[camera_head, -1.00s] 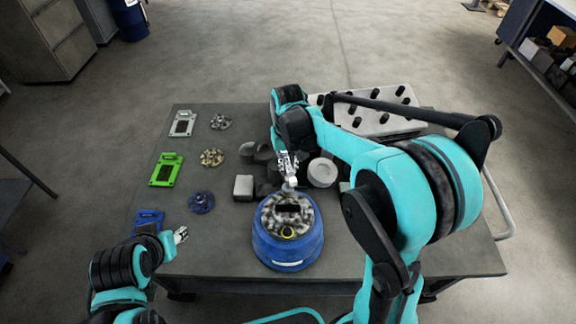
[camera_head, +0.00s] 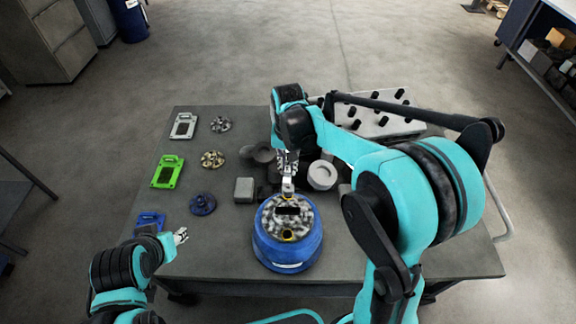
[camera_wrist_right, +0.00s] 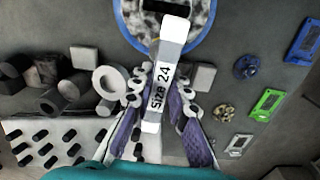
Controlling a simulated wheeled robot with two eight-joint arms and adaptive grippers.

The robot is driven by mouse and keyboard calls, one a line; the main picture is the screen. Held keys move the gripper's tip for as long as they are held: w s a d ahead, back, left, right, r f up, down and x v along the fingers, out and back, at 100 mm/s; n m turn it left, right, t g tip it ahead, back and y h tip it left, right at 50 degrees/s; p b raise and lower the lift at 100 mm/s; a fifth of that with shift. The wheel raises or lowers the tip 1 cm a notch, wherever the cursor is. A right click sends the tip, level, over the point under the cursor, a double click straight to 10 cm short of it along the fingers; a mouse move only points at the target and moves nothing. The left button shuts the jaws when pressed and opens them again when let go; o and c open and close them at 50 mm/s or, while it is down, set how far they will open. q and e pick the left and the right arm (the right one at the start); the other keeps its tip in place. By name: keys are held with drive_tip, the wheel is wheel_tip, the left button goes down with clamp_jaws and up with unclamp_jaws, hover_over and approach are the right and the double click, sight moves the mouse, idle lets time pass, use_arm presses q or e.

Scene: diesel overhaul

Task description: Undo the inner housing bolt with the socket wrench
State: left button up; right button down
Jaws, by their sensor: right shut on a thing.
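The blue round housing (camera_head: 287,252) with a mottled grey top stands near the table's front edge. My right gripper (camera_wrist_right: 160,95) is shut on a pale socket wrench (camera_wrist_right: 165,75) marked "Size 24". In the head view the wrench (camera_head: 288,188) is at the far rim of the housing; whether it touches is unclear. No inner bolt can be made out. My left gripper (camera_head: 181,236) is left of the housing, apart from it; its jaws are too small to judge.
A grey tray with black pegs (camera_head: 378,112) stands at the back right. Several grey cylinders and a round grey ring part (camera_head: 322,174) lie behind the housing. White, green (camera_head: 167,171) and blue plates and round parts lie at left. The table (camera_head: 420,255) is clear at front right.

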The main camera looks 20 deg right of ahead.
drive_tip(key=m, duration=2.9)
drive_tip(key=shift+f, duration=0.1)
